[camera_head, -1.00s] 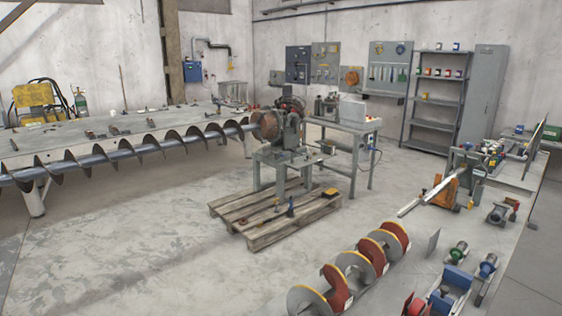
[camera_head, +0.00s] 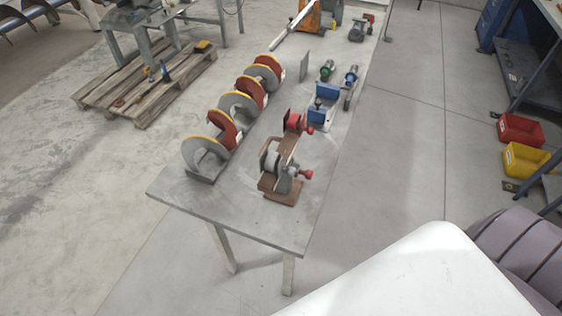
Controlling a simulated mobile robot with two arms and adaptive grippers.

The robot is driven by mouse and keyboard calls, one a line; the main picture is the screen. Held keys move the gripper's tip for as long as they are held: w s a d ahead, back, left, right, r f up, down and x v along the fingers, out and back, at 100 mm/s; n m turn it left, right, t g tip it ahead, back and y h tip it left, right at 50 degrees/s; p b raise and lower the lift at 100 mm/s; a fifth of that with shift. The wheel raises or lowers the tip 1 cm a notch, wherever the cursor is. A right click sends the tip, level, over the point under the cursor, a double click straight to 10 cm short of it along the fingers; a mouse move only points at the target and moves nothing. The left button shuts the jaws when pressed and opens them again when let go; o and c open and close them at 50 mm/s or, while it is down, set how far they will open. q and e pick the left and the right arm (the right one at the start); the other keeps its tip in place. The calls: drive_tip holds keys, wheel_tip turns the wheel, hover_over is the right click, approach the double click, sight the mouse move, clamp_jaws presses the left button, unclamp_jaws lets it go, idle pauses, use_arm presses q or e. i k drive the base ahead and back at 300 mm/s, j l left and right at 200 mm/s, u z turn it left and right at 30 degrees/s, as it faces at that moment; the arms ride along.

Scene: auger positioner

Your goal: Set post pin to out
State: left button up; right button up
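A rust-brown positioner fixture (camera_head: 280,188) with grey round parts stands near the front end of a grey table. Red knobs show on its right side, one low (camera_head: 307,174) and one higher (camera_head: 309,129). Which part is the post pin, and whether it is in or out, is too small to tell. Neither of my grippers shows in the head view.
The grey table (camera_head: 235,212) also holds red and grey auger flights (camera_head: 205,155), a blue vise-like device (camera_head: 322,108) and small green (camera_head: 327,72) and blue devices (camera_head: 350,76). A pallet (camera_head: 140,95) lies at left. Red (camera_head: 520,130) and yellow bins (camera_head: 525,160) are at right. Floor right of the table is clear.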

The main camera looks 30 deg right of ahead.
sight(308, 174)
drive_tip(key=z, duration=1.15)
